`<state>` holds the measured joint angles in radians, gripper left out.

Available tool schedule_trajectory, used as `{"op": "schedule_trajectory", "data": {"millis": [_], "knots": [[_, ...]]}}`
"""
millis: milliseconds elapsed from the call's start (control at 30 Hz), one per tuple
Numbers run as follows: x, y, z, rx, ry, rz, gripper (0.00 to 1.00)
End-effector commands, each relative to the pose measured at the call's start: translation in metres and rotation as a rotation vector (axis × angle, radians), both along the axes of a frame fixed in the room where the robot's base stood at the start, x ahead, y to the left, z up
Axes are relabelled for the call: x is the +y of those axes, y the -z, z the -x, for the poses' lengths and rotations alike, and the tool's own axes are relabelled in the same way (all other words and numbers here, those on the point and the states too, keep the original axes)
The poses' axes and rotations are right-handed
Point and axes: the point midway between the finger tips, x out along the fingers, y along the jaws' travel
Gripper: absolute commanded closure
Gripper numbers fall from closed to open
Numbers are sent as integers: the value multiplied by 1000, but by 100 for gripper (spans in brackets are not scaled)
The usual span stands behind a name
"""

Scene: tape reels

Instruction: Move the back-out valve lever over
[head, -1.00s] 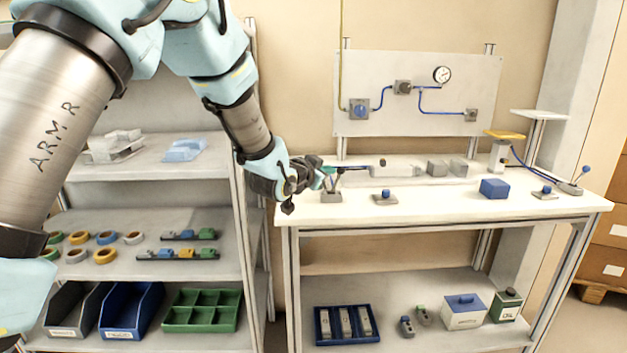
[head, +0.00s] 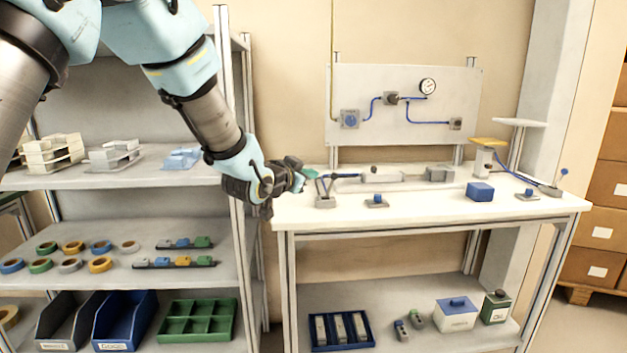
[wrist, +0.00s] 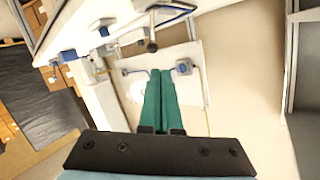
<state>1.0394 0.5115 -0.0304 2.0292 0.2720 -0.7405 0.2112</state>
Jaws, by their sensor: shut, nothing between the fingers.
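My gripper (head: 308,173) is at the left end of the white workbench (head: 420,208), with its green fingers shut and empty. A small grey valve base (head: 325,202) with thin upright parts stands just below and right of the fingertips. I cannot tell whether the fingers touch it. In the wrist view the shut fingers (wrist: 160,76) point toward the wall panel, and a black-knobbed lever (wrist: 152,46) shows just beyond their tips. Another lever with a blue ball (head: 564,172) stands at the bench's far right end. Which one is the back-out valve lever is not marked.
A gauge panel (head: 415,125) with blue tubing stands behind the bench. A blue button box (head: 376,201), a grey cylinder (head: 385,178) and a blue block (head: 480,191) sit on the bench. A shelf rack (head: 130,185) stands close on the left.

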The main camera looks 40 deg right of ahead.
Motion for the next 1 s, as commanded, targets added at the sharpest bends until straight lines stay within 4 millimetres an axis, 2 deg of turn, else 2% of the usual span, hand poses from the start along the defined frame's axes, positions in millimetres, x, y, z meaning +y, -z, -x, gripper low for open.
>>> {"op": "schedule_trajectory", "data": {"millis": [200, 400, 1000], "knots": [[31, -11, 11, -1, -1, 1, 100], [49, -20, 20, -1, 1, 1, 100], [55, -22, 22, 0, 0, -1, 100]]}}
